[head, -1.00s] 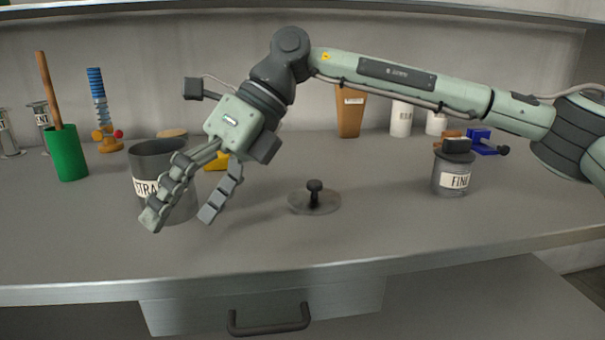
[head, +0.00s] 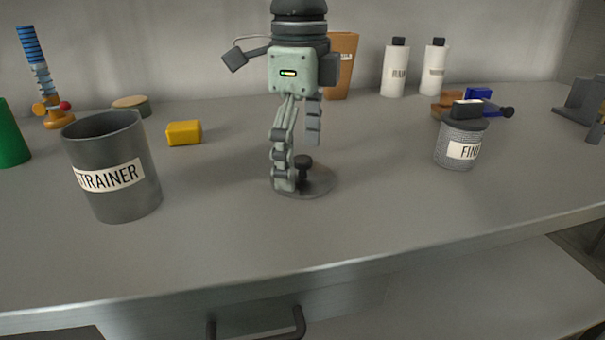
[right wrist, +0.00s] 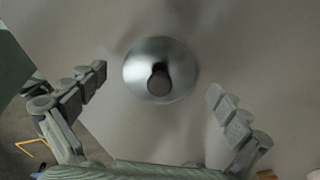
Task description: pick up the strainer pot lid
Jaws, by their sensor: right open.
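The strainer pot lid (head: 318,181) is a flat grey disc with a dark knob, lying on the bench right of the open grey pot labelled STRAINER (head: 112,170). My right gripper (head: 297,160) is open above the lid and partly hides its left side and knob. In the right wrist view the lid (right wrist: 135,72) lies between the two spread fingers of the right gripper (right wrist: 160,95), with clear space on both sides and its knob pointing toward the camera. My left gripper is not in view.
A smaller lidded pot labelled FIN (head: 455,148) stands to the right. A yellow block (head: 184,133) lies behind the strainer pot. White bottles (head: 395,70) and an orange-brown container (head: 343,66) stand at the back. The bench in front of the lid is clear.

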